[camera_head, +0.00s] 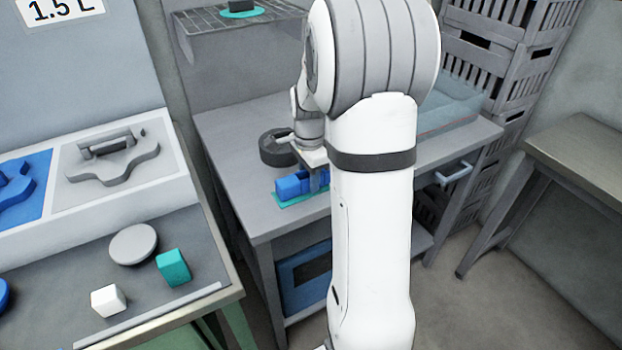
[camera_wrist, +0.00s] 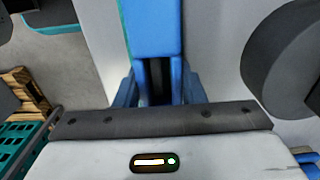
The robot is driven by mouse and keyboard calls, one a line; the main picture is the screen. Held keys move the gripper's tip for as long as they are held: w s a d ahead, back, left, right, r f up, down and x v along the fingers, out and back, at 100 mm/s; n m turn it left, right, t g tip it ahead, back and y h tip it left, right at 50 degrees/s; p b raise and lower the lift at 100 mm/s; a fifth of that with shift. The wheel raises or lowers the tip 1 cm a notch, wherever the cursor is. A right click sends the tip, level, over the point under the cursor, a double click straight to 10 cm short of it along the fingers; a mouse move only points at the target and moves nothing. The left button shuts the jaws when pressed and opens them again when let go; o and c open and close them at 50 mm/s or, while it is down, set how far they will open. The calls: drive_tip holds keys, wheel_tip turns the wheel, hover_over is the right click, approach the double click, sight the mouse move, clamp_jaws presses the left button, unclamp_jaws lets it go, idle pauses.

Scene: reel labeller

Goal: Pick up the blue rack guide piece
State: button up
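The blue rack guide piece (camera_head: 292,186) lies on a teal mat (camera_head: 284,203) near the left front edge of the grey workbench. My gripper (camera_head: 318,178) is low over the bench, at the right end of the piece and partly in front of it. In the wrist view the blue piece (camera_wrist: 154,35) runs up the middle of the picture, beyond the dark bar of my gripper.
A dark round reel (camera_head: 277,148) stands just behind the piece; it also shows at the right in the wrist view (camera_wrist: 292,60). A side table (camera_head: 60,285) at left holds a grey disc (camera_head: 133,244), a teal block (camera_head: 173,267) and a white block (camera_head: 108,300).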

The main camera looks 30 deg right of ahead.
drive_tip(key=c, duration=0.6)
drive_tip(key=shift+r, duration=0.15)
